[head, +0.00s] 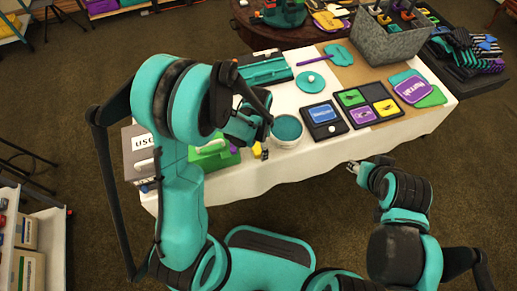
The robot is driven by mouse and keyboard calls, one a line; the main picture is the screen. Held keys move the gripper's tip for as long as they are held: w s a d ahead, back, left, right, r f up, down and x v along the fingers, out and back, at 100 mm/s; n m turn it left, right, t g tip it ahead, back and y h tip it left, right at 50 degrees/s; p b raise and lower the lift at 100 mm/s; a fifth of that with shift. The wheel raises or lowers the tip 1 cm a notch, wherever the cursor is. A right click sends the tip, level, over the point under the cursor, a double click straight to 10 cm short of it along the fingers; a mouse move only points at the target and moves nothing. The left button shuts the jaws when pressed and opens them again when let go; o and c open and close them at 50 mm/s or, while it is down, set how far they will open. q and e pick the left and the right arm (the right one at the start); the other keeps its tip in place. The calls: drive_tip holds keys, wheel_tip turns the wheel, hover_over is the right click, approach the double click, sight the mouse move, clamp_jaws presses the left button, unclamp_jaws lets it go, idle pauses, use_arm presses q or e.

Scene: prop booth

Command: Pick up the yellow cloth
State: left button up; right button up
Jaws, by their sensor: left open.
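A small yellow patch (257,149) shows at the front edge of the white-covered table, beside a green object; it may be the yellow cloth, but it is partly hidden and too small to be sure. My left gripper (254,122) is above the table, just behind this patch in the picture and left of a teal-filled tub. It is open, and I see nothing held in it. My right gripper (354,168) is in front of the table's front edge, apart from everything on it. I cannot tell whether its fingers are open.
The teal-filled tub (286,130) stands close to my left gripper. A blue-screened black box (322,116) and a four-part tray (350,120) lie to its right. A grey bin (392,42) stands behind. Dark folded cloths (468,50) are stacked at the far right.

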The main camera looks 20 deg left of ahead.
use_arm(q)
drive_tip(key=shift+r, duration=0.1)
drive_tip(key=shift+c, duration=0.3)
drive_tip(key=c, duration=1)
drive_tip(key=shift+r+p, duration=0.3)
drive_tip(key=shift+r, duration=0.2)
drive_tip(key=r, duration=0.1)
drive_tip(key=r+p, duration=0.2)
drive_tip(key=r, duration=0.1)
drive_tip(key=shift+w+d, duration=0.3)
drive_tip(key=shift+w, duration=0.05)
drive_tip(key=w+d+r+p, duration=0.1)
drive_tip(key=w+d+r, duration=0.1)
drive_tip(key=w+d+r+p, duration=0.1)
drive_tip(key=w+d, duration=0.1)
drive_tip(key=w, duration=0.1)
drive_tip(key=w+d+r+p, duration=0.1)
drive_tip(key=w+d+r, duration=0.1)
drive_tip(key=w, duration=0.1)
drive_tip(key=shift+d+r, duration=0.25)
drive_tip(key=shift+r, duration=0.1)
drive_tip(key=shift+w+d+r, duration=0.15)
drive_tip(key=shift+d, duration=0.05)
